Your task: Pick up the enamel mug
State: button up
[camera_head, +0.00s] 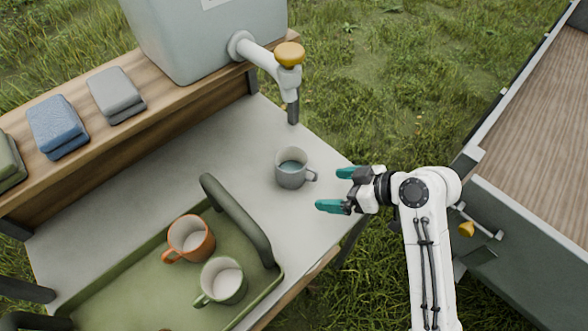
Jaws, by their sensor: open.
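A grey mug (291,169) stands upright on the pale table top, below the tap, with bluish liquid or lining inside and its handle toward my gripper. An orange mug (190,239) and a green mug (221,281) stand in the green tray. I cannot tell from the look alone which of them is enamel. My gripper (335,189) is open and empty at the table's right edge. Its two teal fingers point left toward the grey mug, apart from it.
The green tray (150,268) has a raised dark handle (238,220) between its mugs and the grey mug. A tap (272,65) from a grey tank (208,35) overhangs the table. Folded cloths (57,125) lie on the wooden shelf. A wood-floored trailer (535,140) is at right.

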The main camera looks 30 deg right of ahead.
jog(key=w+d+r+n+t+y, duration=0.2)
jog(key=w+r, duration=0.1)
jog(key=r, duration=0.1)
send_near(277, 158)
jog(key=shift+w+d+f+y+p, duration=0.15)
jog(key=shift+d+f+y+p, duration=0.3)
jog(key=shift+f, duration=0.35)
jog(key=x, duration=0.1)
jog(key=p+x, duration=0.1)
jog(key=x, duration=0.2)
jog(key=shift+w+a+r, duration=0.1)
jog(key=shift+a+r, duration=0.1)
jog(key=shift+a, duration=0.15)
jog(key=shift+w+a+f+h, duration=0.2)
jog(key=shift+w+a+h, duration=0.05)
jog(key=shift+w+h, duration=0.1)
jog(key=c, duration=1)
jog(key=shift+c, duration=0.7)
jog(key=shift+r, duration=0.15)
